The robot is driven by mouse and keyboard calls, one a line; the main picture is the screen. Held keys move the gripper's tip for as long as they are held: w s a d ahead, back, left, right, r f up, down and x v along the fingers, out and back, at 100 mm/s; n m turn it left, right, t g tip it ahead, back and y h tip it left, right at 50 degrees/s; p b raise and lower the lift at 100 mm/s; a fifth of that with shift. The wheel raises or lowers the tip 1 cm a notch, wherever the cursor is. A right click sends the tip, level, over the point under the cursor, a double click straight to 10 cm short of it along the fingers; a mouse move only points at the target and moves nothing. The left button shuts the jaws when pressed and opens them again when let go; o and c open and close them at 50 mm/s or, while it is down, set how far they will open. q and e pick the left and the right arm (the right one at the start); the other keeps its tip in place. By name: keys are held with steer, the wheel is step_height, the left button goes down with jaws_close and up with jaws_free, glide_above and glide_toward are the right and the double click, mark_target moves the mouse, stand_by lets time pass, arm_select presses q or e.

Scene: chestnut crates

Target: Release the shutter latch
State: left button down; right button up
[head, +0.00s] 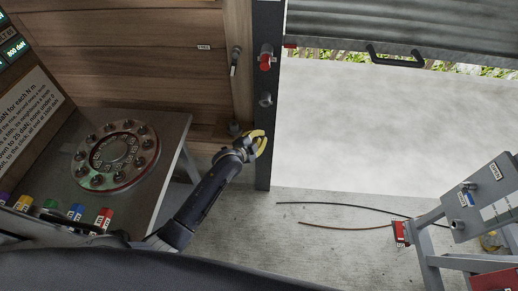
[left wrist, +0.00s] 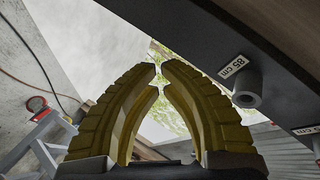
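The grey ribbed shutter (head: 420,25) hangs partly raised at the top right, with a black handle (head: 395,60) on its lower edge. A red fitting (head: 266,58) with a white tag sits on the dark post beside it. Below it a grey round peg (head: 265,99) sticks out of the post. A peg (left wrist: 247,88) beside an "85 cm" label shows in the left wrist view. I cannot tell which fitting is the latch. My left gripper (head: 261,143), with yellow fingers, is beside the post, below the grey peg. Its fingertips (left wrist: 161,70) nearly meet, with nothing between them.
The dark post (head: 264,170) stands at the doorway edge, next to a wood-plank wall (head: 130,60). A bench (head: 170,130) with a round bolted flange (head: 117,156) is at left. A grey stand (head: 480,200) is at right. Cables (head: 345,207) lie on the open floor.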

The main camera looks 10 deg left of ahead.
arm_select(q)
steer(key=shift+n+g, duration=0.4)
steer(key=shift+n, duration=0.1)
steer(key=shift+s+a+f, duration=0.1)
steer(key=shift+s+f, duration=0.25)
steer(key=shift+f, duration=0.55)
steer(key=shift+s+a+f, duration=0.15)
steer(key=shift+s+f, duration=0.2)
steer(key=shift+f, duration=0.55)
steer(key=shift+s+a+f, duration=0.1)
steer(key=shift+s+f, duration=0.25)
steer(key=shift+f, duration=0.55)
